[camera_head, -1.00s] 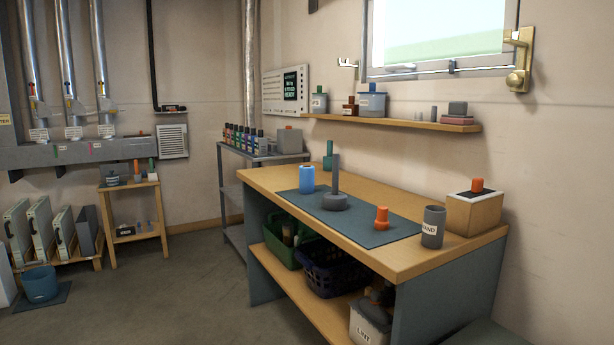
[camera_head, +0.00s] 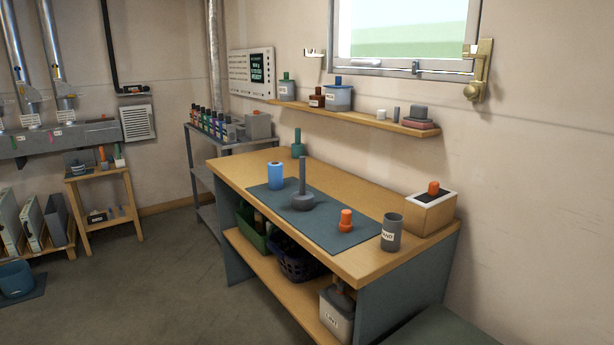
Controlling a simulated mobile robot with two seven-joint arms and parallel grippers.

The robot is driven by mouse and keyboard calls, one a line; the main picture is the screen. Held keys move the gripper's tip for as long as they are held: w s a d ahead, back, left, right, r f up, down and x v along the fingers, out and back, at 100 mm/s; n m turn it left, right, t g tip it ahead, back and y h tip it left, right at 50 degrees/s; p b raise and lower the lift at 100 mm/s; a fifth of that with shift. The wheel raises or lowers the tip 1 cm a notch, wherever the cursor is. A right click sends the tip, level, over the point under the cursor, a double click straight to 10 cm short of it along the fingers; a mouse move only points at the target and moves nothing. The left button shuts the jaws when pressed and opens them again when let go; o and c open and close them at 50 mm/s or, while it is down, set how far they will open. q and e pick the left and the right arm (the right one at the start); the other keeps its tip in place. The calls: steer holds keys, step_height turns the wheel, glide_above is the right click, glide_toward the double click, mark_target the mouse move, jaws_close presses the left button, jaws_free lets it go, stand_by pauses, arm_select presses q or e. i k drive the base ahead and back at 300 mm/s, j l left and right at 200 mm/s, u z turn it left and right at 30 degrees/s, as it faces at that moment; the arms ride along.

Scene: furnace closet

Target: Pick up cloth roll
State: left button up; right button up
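A blue cylinder (camera_head: 275,176), which looks like the cloth roll, stands upright on the dark mat (camera_head: 335,232) on the wooden workbench (camera_head: 240,172). To its right on the mat is a grey round base with an upright post (camera_head: 302,190). An orange knob-like piece (camera_head: 345,221) is nearer the mat's right end. Neither of my grippers is in view, and nothing touches the blue cylinder.
A grey labelled cup (camera_head: 391,232) and a wooden box with an orange top piece (camera_head: 430,214) stand at the bench's right end. A green bottle (camera_head: 298,145) stands at the back. Bins fill the lower shelf. The floor (camera_head: 150,270) left of the bench is clear.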

mark_target(274, 168)
steer(key=i+j+z, duration=0.15)
steer(key=z, duration=0.3)
steer(key=i+j+z, duration=0.15)
steer(key=z, duration=0.3)
steer(key=i+j+z, duration=0.2)
steer(key=j, duration=0.2)
steer(key=j+z, duration=0.2)
steer(key=j, duration=0.2)
steer(key=i+j+z, duration=0.1)
steer(key=j, duration=0.3)
steer(key=i+j+z, duration=0.15)
steer(key=j, duration=0.2)
steer(key=i+j, duration=0.1)
steer(key=j, duration=0.95)
steer(key=i+j+z, duration=0.1)
steer(key=j, duration=0.4)
